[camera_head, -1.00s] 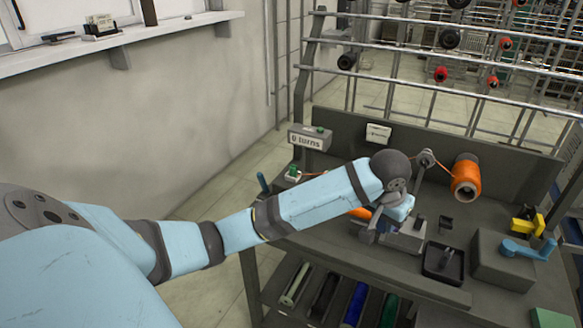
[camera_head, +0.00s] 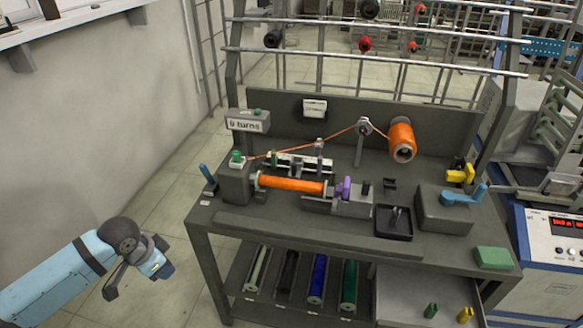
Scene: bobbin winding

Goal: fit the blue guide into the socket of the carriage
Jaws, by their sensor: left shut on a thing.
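My left gripper (camera_head: 140,274) is at the lower left, off the table's left side and in front of it. It is shut on a small blue piece (camera_head: 166,270), which looks like the blue guide; the gripper hides most of it. The carriage (camera_head: 319,163) is on the rail behind the orange-wound bobbin (camera_head: 292,185), with the orange thread passing at its top. Its socket is too small to make out. The gripper is well apart from the carriage. My right gripper is not in view.
An orange spool (camera_head: 402,142) and thread pulley (camera_head: 364,126) stand behind. A black tray (camera_head: 394,222), a block with a blue crank (camera_head: 460,196) and a green pad (camera_head: 493,257) lie right. A lower drawer (camera_head: 400,285) holds green and yellow pieces. The table's front strip is clear.

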